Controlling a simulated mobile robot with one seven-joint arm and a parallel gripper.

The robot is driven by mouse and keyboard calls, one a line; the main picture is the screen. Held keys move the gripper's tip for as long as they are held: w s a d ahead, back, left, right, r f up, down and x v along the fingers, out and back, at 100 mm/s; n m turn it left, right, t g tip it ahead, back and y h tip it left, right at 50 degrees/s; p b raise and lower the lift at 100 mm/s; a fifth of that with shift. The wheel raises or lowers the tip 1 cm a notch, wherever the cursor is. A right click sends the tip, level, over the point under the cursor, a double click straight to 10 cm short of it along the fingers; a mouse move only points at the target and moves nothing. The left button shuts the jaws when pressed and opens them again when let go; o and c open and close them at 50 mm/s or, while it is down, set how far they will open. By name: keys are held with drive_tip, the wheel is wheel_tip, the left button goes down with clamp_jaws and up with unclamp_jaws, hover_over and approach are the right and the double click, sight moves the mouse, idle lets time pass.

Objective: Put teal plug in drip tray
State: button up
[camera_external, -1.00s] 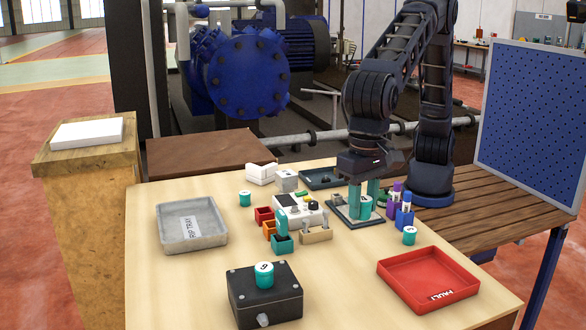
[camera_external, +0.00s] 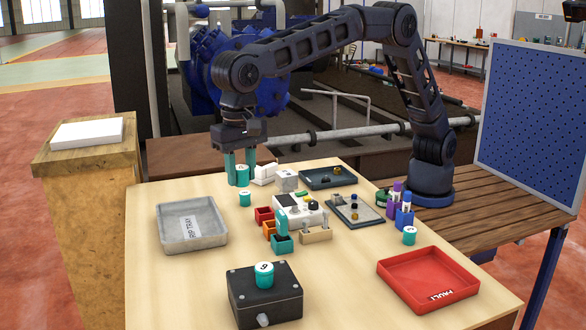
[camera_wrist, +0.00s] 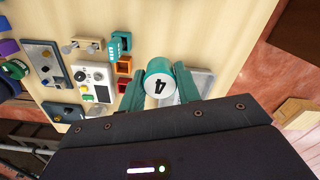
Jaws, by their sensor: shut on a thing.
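My gripper (camera_external: 240,166) is shut on a teal plug (camera_external: 243,175) and holds it above the back left part of the table. In the wrist view the plug (camera_wrist: 158,80) sits between the teal fingers, its white top marked 4. The drip tray (camera_external: 178,241) is a shallow grey tray with a white label, at the table's left, in front and to the left of my gripper. In the wrist view a grey part of it (camera_wrist: 206,82) shows behind a finger. The tray looks empty in the external view.
Other teal plugs stand on the table (camera_external: 245,199), on a black box (camera_external: 264,276) and at the right (camera_external: 409,236). A white device (camera_external: 300,210) and small coloured bins (camera_external: 264,215) fill the middle. A red tray (camera_external: 430,278) lies front right. White blocks (camera_external: 263,174) stand near my gripper.

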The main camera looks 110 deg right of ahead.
hover_over(191, 229)
drive_tip(key=shift+n, duration=0.3)
wheel_tip(191, 229, down, 20)
drive_tip(key=shift+d+f, duration=0.1)
drive_tip(key=shift+d, duration=0.05)
drive_tip(key=o, duration=1)
